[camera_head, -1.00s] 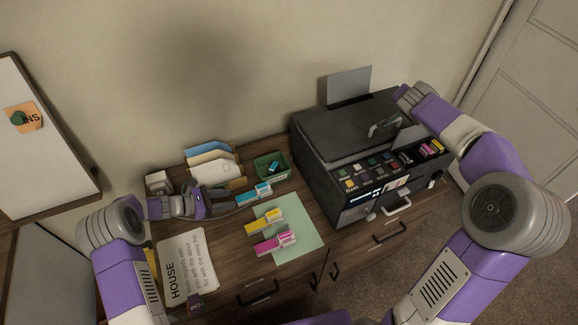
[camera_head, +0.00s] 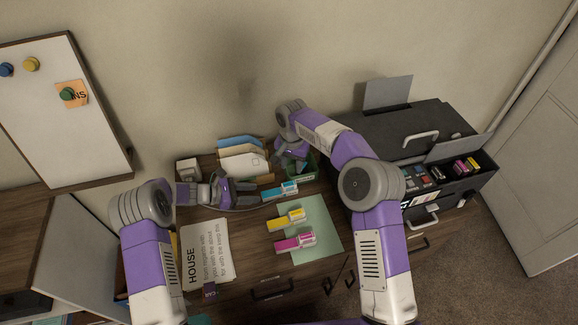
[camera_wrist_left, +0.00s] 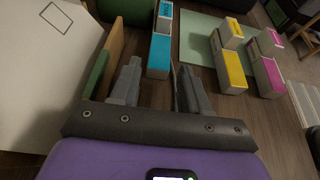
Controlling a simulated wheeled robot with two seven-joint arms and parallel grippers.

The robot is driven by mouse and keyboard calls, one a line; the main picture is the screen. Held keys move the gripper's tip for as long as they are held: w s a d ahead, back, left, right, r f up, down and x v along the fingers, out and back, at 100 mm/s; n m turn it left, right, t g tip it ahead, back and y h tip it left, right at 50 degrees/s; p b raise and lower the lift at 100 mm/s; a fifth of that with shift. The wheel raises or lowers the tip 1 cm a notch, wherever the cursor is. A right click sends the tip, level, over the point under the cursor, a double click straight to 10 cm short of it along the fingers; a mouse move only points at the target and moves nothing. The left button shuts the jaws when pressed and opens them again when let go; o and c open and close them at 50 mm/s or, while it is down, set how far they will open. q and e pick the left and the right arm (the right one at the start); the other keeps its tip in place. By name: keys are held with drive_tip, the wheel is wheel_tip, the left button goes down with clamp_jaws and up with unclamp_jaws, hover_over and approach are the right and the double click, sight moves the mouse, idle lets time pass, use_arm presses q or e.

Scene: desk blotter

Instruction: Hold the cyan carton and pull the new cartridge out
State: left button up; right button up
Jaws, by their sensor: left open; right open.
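The cyan carton (camera_head: 271,195) lies on the desk, with a white and cyan cartridge piece (camera_head: 290,187) at its right end. In the left wrist view the carton (camera_wrist_left: 159,54) points away from me, with the cartridge piece (camera_wrist_left: 164,14) beyond it. My left gripper (camera_head: 250,193) is open at the carton's left end; in the left wrist view its fingertips (camera_wrist_left: 158,75) stand either side of the carton's near end, apart from it. My right gripper (camera_head: 291,162) is open over the green bin (camera_head: 306,178), which it partly hides.
A yellow carton (camera_head: 279,224) and a magenta carton (camera_head: 286,244) lie in front on a pale green mat (camera_head: 325,240). A folder sorter (camera_head: 243,160) stands behind my left gripper. The dark printer (camera_head: 447,125) stands right, behind my right arm. A HOUSE note (camera_head: 206,255) lies front left.

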sight(270, 193)
drive_tip(key=shift+s+a+f, duration=0.15)
drive_tip(key=shift+a+f, duration=0.25)
use_arm(q)
drive_tip(key=shift+d+f, duration=0.1)
drive_tip(key=shift+d, duration=0.15)
use_arm(e)
drive_tip(key=shift+a+f, duration=0.1)
use_arm(q)
drive_tip(key=shift+x, duration=3.55)
